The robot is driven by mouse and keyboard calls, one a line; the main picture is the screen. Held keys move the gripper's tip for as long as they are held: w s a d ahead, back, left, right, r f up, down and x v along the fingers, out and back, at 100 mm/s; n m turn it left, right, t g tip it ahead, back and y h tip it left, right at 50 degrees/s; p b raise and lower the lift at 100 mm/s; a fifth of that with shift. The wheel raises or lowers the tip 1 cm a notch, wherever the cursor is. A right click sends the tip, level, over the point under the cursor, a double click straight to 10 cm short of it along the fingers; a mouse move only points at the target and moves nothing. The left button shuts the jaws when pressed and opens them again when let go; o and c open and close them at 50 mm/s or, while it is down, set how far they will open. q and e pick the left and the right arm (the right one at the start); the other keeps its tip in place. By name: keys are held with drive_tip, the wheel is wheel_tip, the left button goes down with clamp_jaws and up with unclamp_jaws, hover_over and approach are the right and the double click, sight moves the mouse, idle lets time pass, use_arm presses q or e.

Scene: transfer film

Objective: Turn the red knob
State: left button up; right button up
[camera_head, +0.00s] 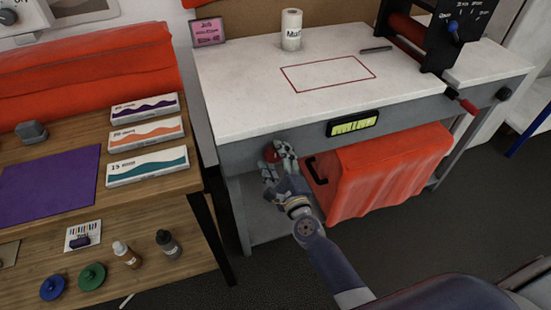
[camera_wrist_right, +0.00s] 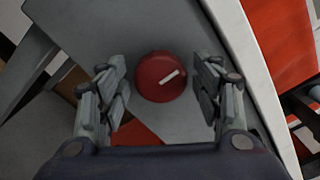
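The red knob (camera_wrist_right: 160,77) is round with a white pointer line and sits on the grey front panel of the white-topped table. In the right wrist view it lies between the two fingers of my right gripper (camera_wrist_right: 163,88), with a gap on either side. In the head view my right gripper (camera_head: 277,163) is at the left end of the panel, and the red knob (camera_head: 270,155) is partly hidden behind its fingers. The gripper is open. My left gripper is not seen.
A wooden shelf unit (camera_head: 185,185) with boxes and bottles stands to the left. A black press (camera_head: 430,35) with a red-ended handle is at the table's right.

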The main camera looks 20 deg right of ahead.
drive_tip(key=c, duration=0.7)
drive_tip(key=shift+n, duration=0.4)
drive_tip(key=n+p, duration=0.1)
drive_tip(key=n, duration=0.1)
drive_tip(key=shift+n, duration=0.4)
drive_tip(key=n+p, duration=0.2)
drive_tip(key=n, duration=0.2)
drive_tip(key=shift+n, duration=0.3)
drive_tip(key=n+p, duration=0.1)
drive_tip(key=n, duration=0.2)
drive_tip(key=shift+p, duration=0.3)
drive_tip(key=shift+f+n+p, duration=0.15)
drive_tip(key=shift+n+p, duration=0.35)
drive_tip(key=shift+n, duration=1.1)
